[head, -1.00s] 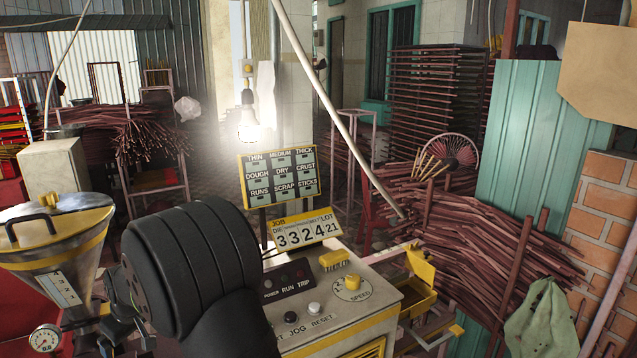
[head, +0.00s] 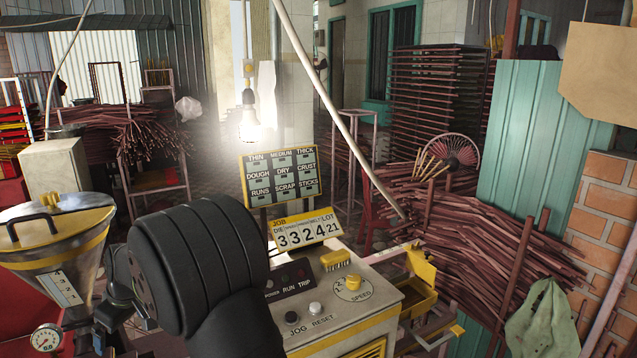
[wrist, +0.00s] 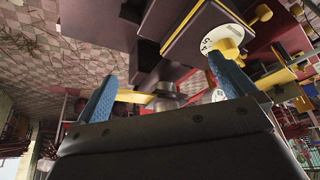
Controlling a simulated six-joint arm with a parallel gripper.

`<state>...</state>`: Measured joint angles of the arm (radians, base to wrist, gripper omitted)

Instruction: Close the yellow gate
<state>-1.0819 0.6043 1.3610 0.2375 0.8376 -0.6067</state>
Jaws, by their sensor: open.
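In the head view a yellow upright plate (head: 420,268) stands at the right side of the control box, above a yellow-edged trough. I cannot tell for sure whether this plate is the gate. In the wrist view my gripper (wrist: 161,66) is open, its two blue fingers wide apart. A flat yellow bar (wrist: 136,97) shows beyond and between the fingers, near the left one. A grey cylinder stands by the bar's right end. I see no contact between fingers and bar. The head view does not show my gripper; my dark arm hides part of the machine.
A steel hopper (head: 55,245) is at left. Bundles of sticks (head: 490,250) fill the right.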

